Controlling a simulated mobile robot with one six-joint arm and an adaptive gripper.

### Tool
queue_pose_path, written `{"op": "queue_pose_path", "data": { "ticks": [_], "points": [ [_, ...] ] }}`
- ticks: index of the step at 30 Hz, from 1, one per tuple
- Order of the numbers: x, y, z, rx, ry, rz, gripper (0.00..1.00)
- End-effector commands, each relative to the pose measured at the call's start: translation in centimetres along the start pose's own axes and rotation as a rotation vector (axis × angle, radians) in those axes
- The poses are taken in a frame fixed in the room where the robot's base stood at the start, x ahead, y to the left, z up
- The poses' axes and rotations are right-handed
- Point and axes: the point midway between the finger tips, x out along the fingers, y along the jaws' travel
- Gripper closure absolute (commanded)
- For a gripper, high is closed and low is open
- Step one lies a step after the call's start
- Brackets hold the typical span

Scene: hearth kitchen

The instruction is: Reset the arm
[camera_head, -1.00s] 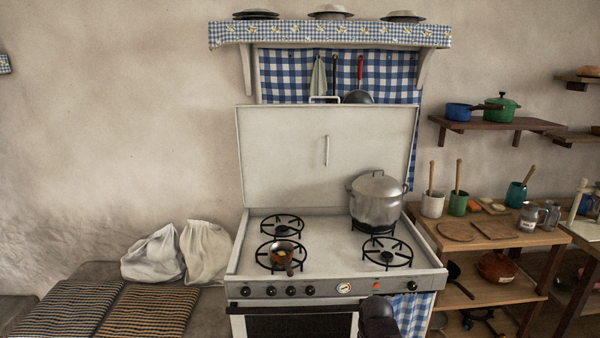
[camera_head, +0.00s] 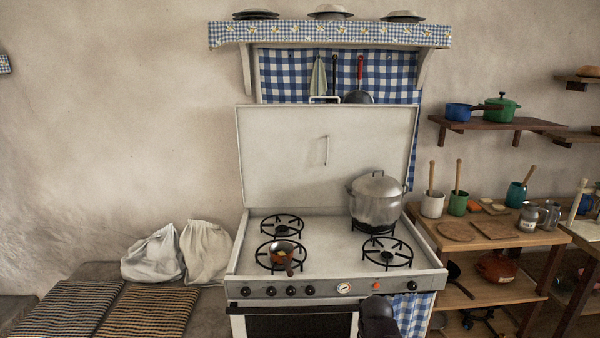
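A dark, rounded part of my arm (camera_head: 378,318) shows at the bottom edge, in front of the stove's lower right front. No gripper fingers show in this view. The white stove (camera_head: 335,262) stands in the middle with its lid raised. A small pan (camera_head: 281,252) with something yellowish and reddish in it sits on the front left burner, its handle toward me. A large grey lidded pot (camera_head: 376,202) stands on the back right burner. The front right burner (camera_head: 387,254) and the back left burner (camera_head: 282,225) are bare.
To the right, a wooden shelf unit (camera_head: 500,238) holds boards, cups and jugs. A wall shelf (camera_head: 495,124) above carries a blue pan and a green pot. At left, white sacks (camera_head: 205,252) and striped cushions (camera_head: 145,310) lie on a bench.

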Motion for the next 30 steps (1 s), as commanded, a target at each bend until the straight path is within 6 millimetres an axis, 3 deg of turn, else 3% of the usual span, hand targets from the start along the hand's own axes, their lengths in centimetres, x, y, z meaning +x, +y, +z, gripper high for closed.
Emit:
{"op": "queue_pose_path", "data": {
  "ticks": [30],
  "points": [
    [0.51,0.28,-0.51,0.010,0.012,0.014,1.00]
  ]
}}
